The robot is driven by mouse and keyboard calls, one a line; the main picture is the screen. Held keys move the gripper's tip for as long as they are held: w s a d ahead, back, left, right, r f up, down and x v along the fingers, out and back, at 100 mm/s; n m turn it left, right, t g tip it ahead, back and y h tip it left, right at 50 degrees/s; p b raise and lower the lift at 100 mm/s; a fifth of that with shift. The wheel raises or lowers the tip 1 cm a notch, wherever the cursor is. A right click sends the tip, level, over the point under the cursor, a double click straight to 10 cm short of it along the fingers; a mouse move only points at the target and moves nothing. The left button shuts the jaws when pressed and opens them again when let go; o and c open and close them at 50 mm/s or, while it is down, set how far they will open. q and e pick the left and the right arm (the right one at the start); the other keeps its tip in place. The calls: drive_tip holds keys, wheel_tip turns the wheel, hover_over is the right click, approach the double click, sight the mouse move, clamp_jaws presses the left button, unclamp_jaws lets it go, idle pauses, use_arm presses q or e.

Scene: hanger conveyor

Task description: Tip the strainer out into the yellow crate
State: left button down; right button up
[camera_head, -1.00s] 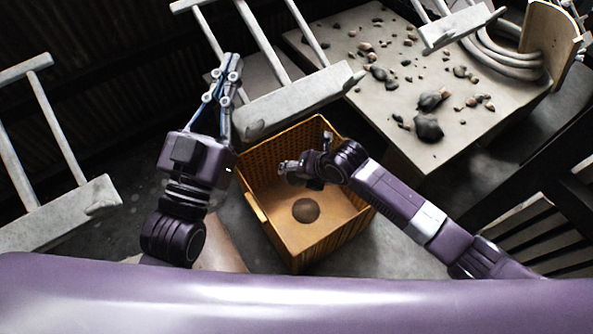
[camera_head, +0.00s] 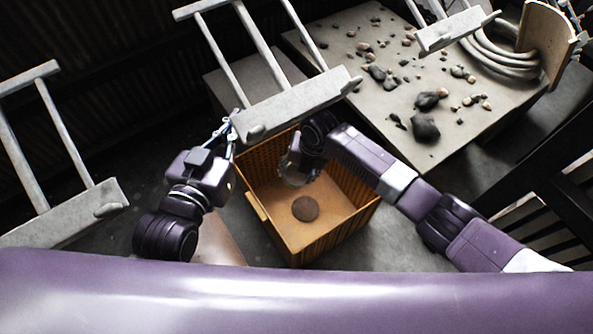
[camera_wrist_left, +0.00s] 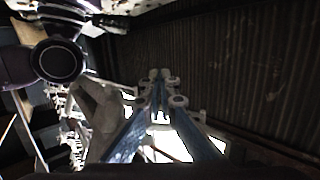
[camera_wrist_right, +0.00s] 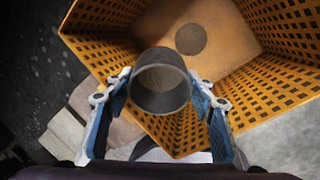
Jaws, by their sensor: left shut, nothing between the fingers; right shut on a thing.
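The strainer (camera_wrist_right: 160,64) is a grey, round, cup-like piece between the blue fingers of my right gripper (camera_wrist_right: 160,105). Its round opening faces the right wrist camera, and I see no contents in its dark inside. In the head view my right gripper (camera_head: 293,174) is over the yellow crate (camera_head: 318,246), and the strainer is hard to make out there. The crate's lattice walls also show in the right wrist view (camera_wrist_right: 268,95). My left gripper (camera_head: 230,128) is shut and empty beside the crate's left side, close to a hanging bar; its fingers show in the left wrist view (camera_wrist_left: 160,85).
A round brown patch (camera_head: 305,208) shows on the crate floor. A pale hanger (camera_head: 290,108) hangs above the crate's far edge, and another hanger (camera_head: 60,215) is at the left. A table (camera_head: 350,50) with scattered stones stands at the back right.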

drive_tip(key=shift+w+r+g+h, duration=0.1)
drive_tip(key=shift+r+g+h, duration=0.05)
drive_tip(key=shift+g+h, duration=0.2)
drive_tip(key=shift+g+h+b, duration=0.55)
drive_tip(key=shift+g+b, duration=0.1)
drive_tip(key=shift+b, duration=0.15)
drive_tip(key=shift+d+g+b, duration=0.1)
drive_tip(key=shift+g+b, duration=0.3)
drive_tip(key=shift+b, duration=0.15)
drive_tip(key=shift+s+r, duration=0.15)
drive_tip(key=shift+s, duration=0.05)
use_arm(q)
wheel_tip(320, 180, up, 14)
drive_tip(key=s+d+t+h, duration=0.1)
drive_tip(key=s+t+h, duration=0.1)
drive_tip(key=t, duration=0.5)
drive_tip(key=shift+d+r+h, duration=0.2)
drive_tip(key=shift+h, duration=0.1)
